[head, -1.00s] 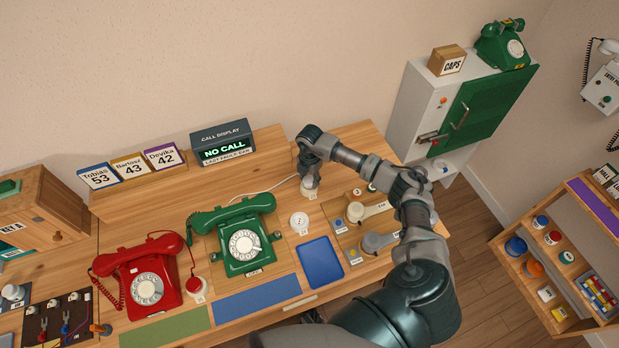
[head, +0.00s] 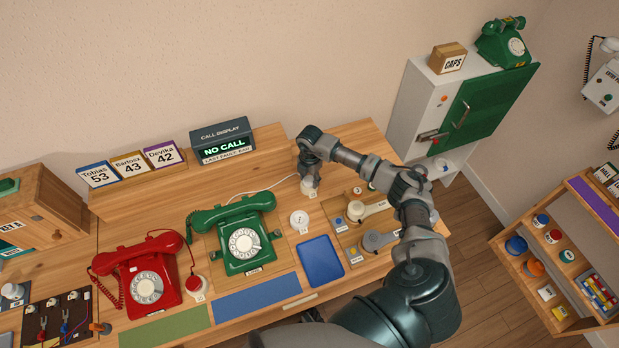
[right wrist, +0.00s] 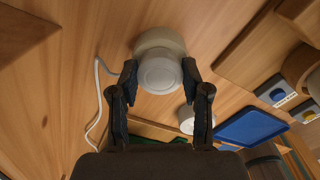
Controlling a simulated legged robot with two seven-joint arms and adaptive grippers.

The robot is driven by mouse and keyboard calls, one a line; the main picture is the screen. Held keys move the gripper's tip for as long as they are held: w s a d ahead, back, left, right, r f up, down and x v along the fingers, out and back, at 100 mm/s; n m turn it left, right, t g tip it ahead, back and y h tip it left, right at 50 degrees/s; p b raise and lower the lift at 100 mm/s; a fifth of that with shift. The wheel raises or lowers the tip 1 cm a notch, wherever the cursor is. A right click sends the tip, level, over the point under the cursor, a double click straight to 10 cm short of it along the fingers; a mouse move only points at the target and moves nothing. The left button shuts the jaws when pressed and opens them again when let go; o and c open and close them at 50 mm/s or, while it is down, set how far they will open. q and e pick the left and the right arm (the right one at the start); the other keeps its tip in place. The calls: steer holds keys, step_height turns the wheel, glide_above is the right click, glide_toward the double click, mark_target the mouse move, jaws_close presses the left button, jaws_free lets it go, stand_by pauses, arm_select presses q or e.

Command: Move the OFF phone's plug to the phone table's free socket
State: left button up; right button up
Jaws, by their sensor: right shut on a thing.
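The green phone (head: 238,235) stands mid-table; its small front label (head: 254,271) is too small to read surely. My right gripper (head: 310,180) is shut on a white plug (right wrist: 160,72) behind and right of this phone. A white cord (right wrist: 97,105) runs beside it in the right wrist view. A labelled white socket base (head: 310,193) shows under the gripper; I cannot tell whether the plug is fully seated. A round white socket (head: 299,220) stands empty right of the green phone. My left gripper is out of view.
A red phone (head: 145,278) and its red plug (head: 195,284) are at left. A blue tray (head: 321,261) and a board with levers (head: 372,222) lie at right. The call display (head: 222,143) reads NO CALL. Bare wood surrounds the gripper's left side.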

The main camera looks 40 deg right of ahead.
steer(key=o, duration=1.1)
step_height(320, 180, up, 12)
steer(key=shift+f, duration=0.1)
